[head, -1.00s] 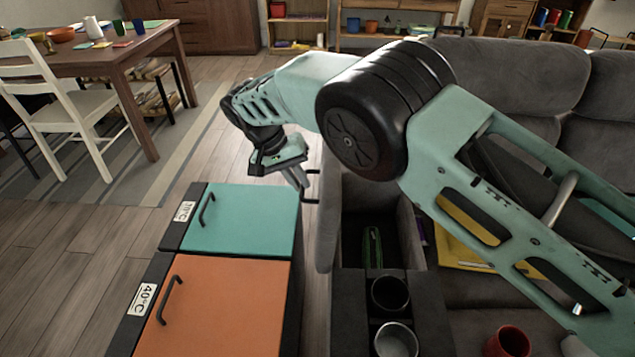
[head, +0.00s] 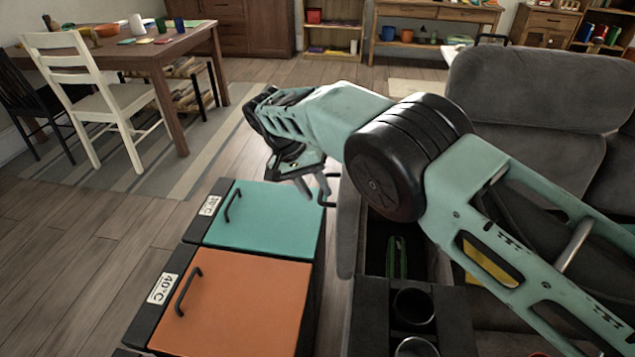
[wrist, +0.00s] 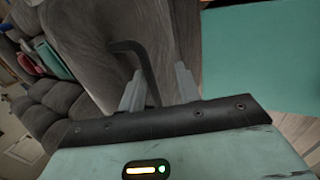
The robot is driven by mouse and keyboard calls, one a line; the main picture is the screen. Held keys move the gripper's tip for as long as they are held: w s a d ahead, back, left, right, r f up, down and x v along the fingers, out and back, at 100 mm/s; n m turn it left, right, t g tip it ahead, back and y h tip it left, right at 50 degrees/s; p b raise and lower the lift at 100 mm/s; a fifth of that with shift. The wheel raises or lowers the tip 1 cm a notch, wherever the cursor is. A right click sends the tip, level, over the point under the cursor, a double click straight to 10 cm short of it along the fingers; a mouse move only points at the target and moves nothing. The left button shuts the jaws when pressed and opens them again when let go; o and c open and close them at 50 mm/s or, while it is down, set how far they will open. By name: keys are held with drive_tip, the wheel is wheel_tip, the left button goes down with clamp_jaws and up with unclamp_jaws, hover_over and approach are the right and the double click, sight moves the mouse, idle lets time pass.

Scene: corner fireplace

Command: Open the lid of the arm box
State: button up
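The arm box (head: 374,300) is a dark compartment in the grey sofa arm, right of centre in the head view. Its inside is exposed, with a green object (head: 397,258) in it. The grey lid (head: 347,232) stands on edge along the box's left side, its upper part hidden by my arm. A dark bent handle (wrist: 141,65) is on the lid's outer face. My gripper (head: 315,188) is beside the lid's left side. In the wrist view its two fingers (wrist: 159,88) are apart, with the handle between or just behind them; contact is unclear.
Close on the left stand two boxes with a teal lid (head: 265,218) and an orange lid (head: 235,303). A narrow floor gap separates them from the sofa arm. A cup holder (head: 413,306) is at the front of the sofa arm. A white chair (head: 95,100) and table stand far left.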

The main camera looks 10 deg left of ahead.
drive_tip(key=shift+a+r, duration=0.1)
drive_tip(key=shift+r, duration=0.05)
idle(0.4)
wheel_tip(320, 180, up, 10)
idle(0.5)
